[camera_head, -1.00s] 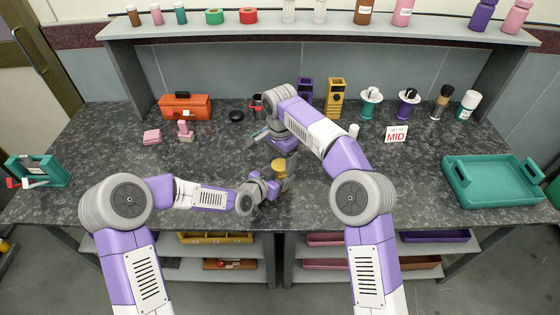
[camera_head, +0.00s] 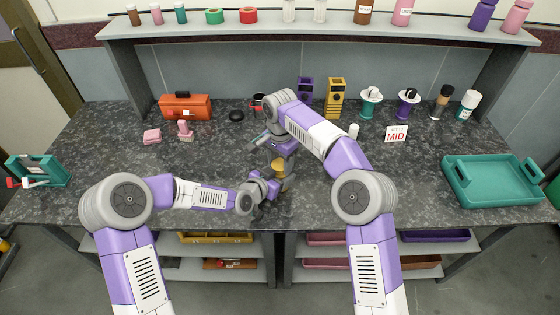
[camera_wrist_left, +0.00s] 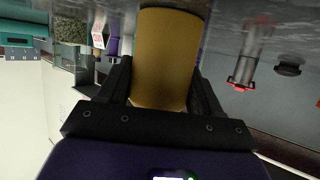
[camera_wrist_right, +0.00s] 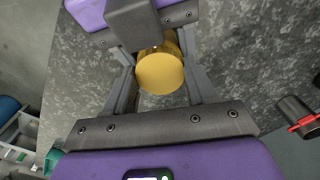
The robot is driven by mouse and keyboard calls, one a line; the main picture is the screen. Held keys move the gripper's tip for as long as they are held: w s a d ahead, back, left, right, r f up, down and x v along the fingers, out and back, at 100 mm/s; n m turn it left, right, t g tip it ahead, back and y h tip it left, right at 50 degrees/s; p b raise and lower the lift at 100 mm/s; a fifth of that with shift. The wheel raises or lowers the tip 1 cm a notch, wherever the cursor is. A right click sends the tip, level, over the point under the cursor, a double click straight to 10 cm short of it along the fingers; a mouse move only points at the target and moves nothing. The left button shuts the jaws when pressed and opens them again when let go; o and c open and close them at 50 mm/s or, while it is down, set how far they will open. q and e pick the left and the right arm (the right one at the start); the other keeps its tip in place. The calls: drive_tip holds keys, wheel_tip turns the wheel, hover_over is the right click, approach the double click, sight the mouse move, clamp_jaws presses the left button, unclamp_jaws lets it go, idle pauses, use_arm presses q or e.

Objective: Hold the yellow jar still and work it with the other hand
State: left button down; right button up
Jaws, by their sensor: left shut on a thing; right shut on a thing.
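The yellow jar (camera_head: 278,168) stands upright near the middle of the counter, partly hidden by my grippers in the head view. My left gripper (camera_head: 275,185) is shut on the jar's body low down from the left; the yellow body (camera_wrist_left: 165,60) fills the space between its fingers in the left wrist view. My right gripper (camera_head: 280,156) is above the jar, pointing down, shut on its top. In the right wrist view the round yellow top (camera_wrist_right: 160,72) lies between the two fingers, with part of my left gripper (camera_wrist_right: 150,28) just beyond.
A teal tray (camera_head: 455,182) lies at the right. An orange toolbox (camera_head: 186,106), pink blocks (camera_head: 152,136) and a teal holder (camera_head: 48,172) are on the left. Purple (camera_head: 305,90) and yellow (camera_head: 335,98) holders stand behind.

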drive_tip(key=n, duration=0.4)
drive_tip(key=shift+n, duration=0.4)
drive_tip(key=n, duration=0.4)
drive_tip(key=shift+n, duration=0.3)
drive_tip(key=o, duration=1.2)
drive_tip(key=shift+c, duration=0.2)
drive_tip(key=shift+r, duration=0.15)
